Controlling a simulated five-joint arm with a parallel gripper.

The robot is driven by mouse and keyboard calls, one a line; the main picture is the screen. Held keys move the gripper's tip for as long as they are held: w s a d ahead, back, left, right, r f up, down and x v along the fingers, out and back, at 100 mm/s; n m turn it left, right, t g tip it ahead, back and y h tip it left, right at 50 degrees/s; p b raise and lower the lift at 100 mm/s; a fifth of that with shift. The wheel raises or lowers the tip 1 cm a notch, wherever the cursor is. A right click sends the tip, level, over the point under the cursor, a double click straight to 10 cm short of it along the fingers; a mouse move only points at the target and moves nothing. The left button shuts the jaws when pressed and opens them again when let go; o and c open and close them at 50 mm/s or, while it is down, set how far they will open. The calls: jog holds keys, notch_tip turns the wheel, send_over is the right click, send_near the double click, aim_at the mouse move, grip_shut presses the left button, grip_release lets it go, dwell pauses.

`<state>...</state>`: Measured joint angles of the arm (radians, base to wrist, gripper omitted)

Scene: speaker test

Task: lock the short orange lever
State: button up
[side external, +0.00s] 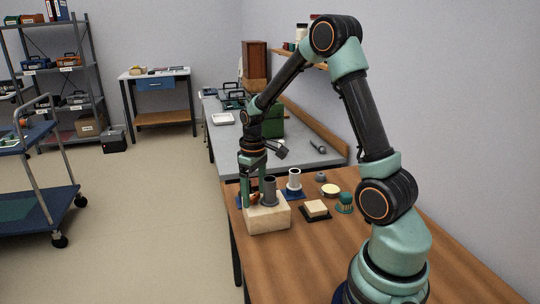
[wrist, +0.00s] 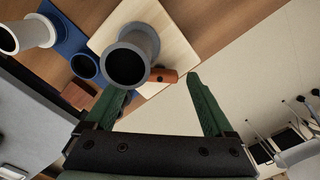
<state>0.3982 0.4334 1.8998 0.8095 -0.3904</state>
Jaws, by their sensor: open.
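A short orange lever (wrist: 163,75) lies low beside a grey tube (wrist: 132,55) on a pale wooden block (wrist: 100,43). In the side view the lever (side external: 254,198) is a small orange patch on the block (side external: 270,219), left of the upright tube (side external: 269,190). My gripper (wrist: 157,84) is open, its green fingers on either side of the lever in the wrist picture. Contact with the lever cannot be told. In the side view my gripper (side external: 252,188) points down over the block's left part.
A white tube (side external: 294,179) stands on a blue base behind the block. A wooden piece on a dark base (side external: 316,209), a pale round tin (side external: 330,190) and a teal object (side external: 345,202) stand to the right. The tabletop in front (side external: 300,260) is clear.

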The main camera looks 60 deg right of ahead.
aim_at(255, 195)
notch_tip(255, 195, up, 12)
dwell(0.5)
jog(key=c, duration=0.7)
jog(key=shift+o, duration=0.2)
notch_tip(255, 195, down, 12)
jog(key=n, duration=1.7)
jog(key=shift+f+n, duration=0.1)
jog(key=shift+n, duration=0.3)
grip_shut()
